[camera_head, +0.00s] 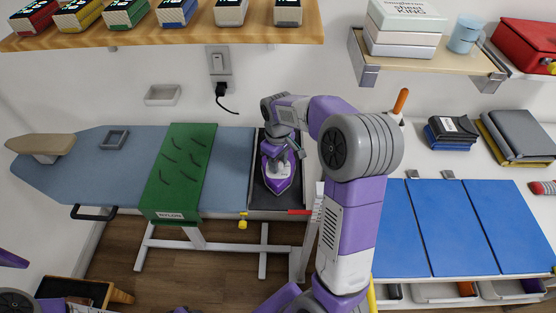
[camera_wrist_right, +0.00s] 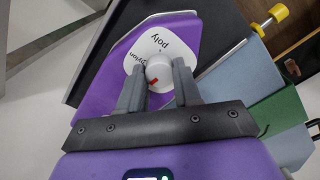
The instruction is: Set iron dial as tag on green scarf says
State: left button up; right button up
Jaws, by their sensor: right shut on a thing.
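The green scarf (camera_head: 180,168) lies across the blue ironing board (camera_head: 228,165), and its tag (camera_head: 170,216) at the front edge reads NYLON. The purple iron (camera_head: 279,182) rests on a dark pad at the board's right end. In the right wrist view, its round white dial plate (camera_wrist_right: 139,58) shows "poly" and what looks like "nylon"; other markings are hidden. My right gripper (camera_wrist_right: 159,76) is shut on the dial knob (camera_wrist_right: 160,66), one finger at each side. A red mark (camera_wrist_right: 153,83) shows at the knob's lower left, on the side towards my gripper.
A wooden shelf (camera_head: 160,32) with several labelled boxes hangs above the board. A black plug sits in the wall socket (camera_head: 220,62). Blue panels (camera_head: 450,228) cover the table at right. A yellow knob (camera_head: 243,224) sticks out at the board's front edge.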

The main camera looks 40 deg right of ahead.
jog(key=m+p, duration=0.1)
jog(key=m, duration=0.2)
jog(key=shift+r+p, duration=0.15)
jog(key=shift+p, duration=0.2)
jog(key=m+p, duration=0.1)
jog(key=m, duration=0.2)
jog(key=shift+m+p, duration=0.4)
jog(key=m+p, duration=0.2)
jog(key=m, duration=0.4)
jog(key=shift+p, duration=0.4)
jog(key=shift+d, duration=0.1)
jog(key=o, duration=0.8)
jog(key=shift+c, duration=0.2)
notch_tip(320, 180, up, 7)
jog(key=shift+r+p, duration=0.2)
jog(key=shift+p, duration=0.65)
